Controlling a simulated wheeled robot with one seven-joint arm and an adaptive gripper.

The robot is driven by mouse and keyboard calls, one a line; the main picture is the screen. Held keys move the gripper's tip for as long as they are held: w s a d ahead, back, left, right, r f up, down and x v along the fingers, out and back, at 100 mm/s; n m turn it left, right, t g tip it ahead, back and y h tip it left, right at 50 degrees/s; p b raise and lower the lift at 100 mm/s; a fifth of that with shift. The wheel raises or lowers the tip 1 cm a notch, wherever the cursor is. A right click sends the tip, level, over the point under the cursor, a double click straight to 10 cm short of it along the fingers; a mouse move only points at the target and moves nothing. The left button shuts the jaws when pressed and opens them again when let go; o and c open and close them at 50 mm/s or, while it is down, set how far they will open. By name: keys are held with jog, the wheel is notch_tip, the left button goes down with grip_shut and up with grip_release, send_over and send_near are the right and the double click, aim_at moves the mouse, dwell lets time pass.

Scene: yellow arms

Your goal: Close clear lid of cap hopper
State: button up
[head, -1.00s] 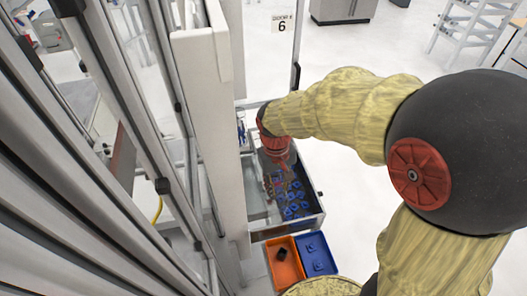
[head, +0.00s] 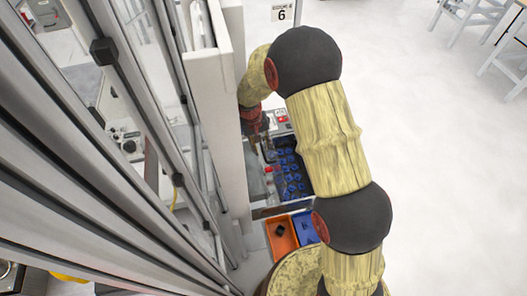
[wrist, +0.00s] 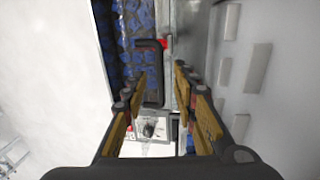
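The cap hopper (head: 283,208) is a metal box with many blue caps (head: 292,172) in it, below my arm in the head view. The blue caps also show at the top left in the wrist view (wrist: 125,35). A dark bar-shaped handle (wrist: 152,68) shows ahead of my fingers there. The clear lid is hard to make out, and I cannot tell its angle. My gripper (wrist: 160,85) is open, with its two fingers spread on either side of the handle's line. I see no contact. In the head view my gripper (head: 263,150) hangs at the hopper's left side.
An orange bin (head: 281,242) and a blue bin (head: 306,230) sit in front of the hopper. A white post (head: 217,110) and metal framing (head: 120,100) stand close on the left. A panel with a black knob (wrist: 150,130) lies below my fingers. Open floor is on the right.

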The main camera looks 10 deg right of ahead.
aim_at(264, 155)
jog(key=shift+d+f+p, duration=0.2)
jog(key=shift+f+p, duration=0.05)
jog(key=shift+f, duration=1)
jog(key=shift+d+f+p, duration=0.2)
jog(key=shift+f+p, duration=0.05)
jog(key=shift+f, duration=1)
jog(key=c, duration=0.3)
jog(key=c, duration=0.4)
grip_shut()
